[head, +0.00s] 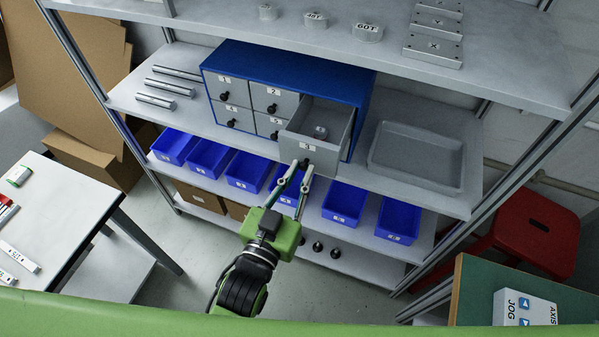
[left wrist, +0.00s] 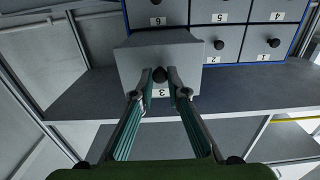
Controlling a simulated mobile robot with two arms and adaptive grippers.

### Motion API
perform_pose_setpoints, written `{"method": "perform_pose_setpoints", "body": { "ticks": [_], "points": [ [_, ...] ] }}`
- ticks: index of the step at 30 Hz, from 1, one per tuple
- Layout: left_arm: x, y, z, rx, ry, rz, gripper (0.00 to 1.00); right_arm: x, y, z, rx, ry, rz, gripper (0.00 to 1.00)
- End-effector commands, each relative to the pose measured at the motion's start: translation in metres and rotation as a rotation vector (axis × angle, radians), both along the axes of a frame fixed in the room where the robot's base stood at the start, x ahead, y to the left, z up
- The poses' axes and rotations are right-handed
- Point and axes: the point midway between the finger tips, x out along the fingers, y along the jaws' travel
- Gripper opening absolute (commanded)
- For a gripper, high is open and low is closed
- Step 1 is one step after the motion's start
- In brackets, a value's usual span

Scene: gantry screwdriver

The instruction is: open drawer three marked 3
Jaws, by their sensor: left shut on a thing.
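The blue cabinet (head: 290,62) with grey numbered drawers stands on the middle shelf. Drawer three (head: 306,146), marked 3, sticks out of the cabinet's right side, and a small metal part (head: 321,132) sits inside it. In the left wrist view, drawer three's front (left wrist: 135,65) appears upside down, standing out in front of its neighbours. My left gripper (head: 303,170) is at this front, its fingers shut around the dark knob (left wrist: 160,74). The fingertips (left wrist: 160,88) partly cover the front beside the label. The other drawers are closed. My right gripper is not in view.
A grey tray (head: 417,156) lies on the same shelf, right of the open drawer. Blue bins (head: 243,172) line the shelf below. Metal bars (head: 170,86) lie left of the cabinet. A red stool (head: 535,235) stands at the right, a white table (head: 50,220) at the left.

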Motion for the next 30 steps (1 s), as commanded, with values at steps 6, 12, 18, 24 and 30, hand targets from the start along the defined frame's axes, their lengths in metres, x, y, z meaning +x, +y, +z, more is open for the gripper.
{"method": "perform_pose_setpoints", "body": {
  "ticks": [6,12,18,24,30],
  "points": [
    [0.0,0.0,-0.001,0.001,0.001,0.0,0.31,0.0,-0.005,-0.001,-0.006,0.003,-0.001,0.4],
    [0.0,0.0,-0.001,0.001,0.002,0.0,0.31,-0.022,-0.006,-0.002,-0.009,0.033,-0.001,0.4],
    [-0.008,0.003,-0.001,0.001,0.003,0.0,0.31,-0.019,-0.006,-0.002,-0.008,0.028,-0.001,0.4],
    [-0.038,0.012,-0.003,0.001,0.007,0.0,0.31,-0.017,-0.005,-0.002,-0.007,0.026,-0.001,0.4],
    [-0.073,0.024,-0.002,0.002,0.007,0.0,0.31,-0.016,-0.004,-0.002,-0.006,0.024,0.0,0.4]
  ]
}}
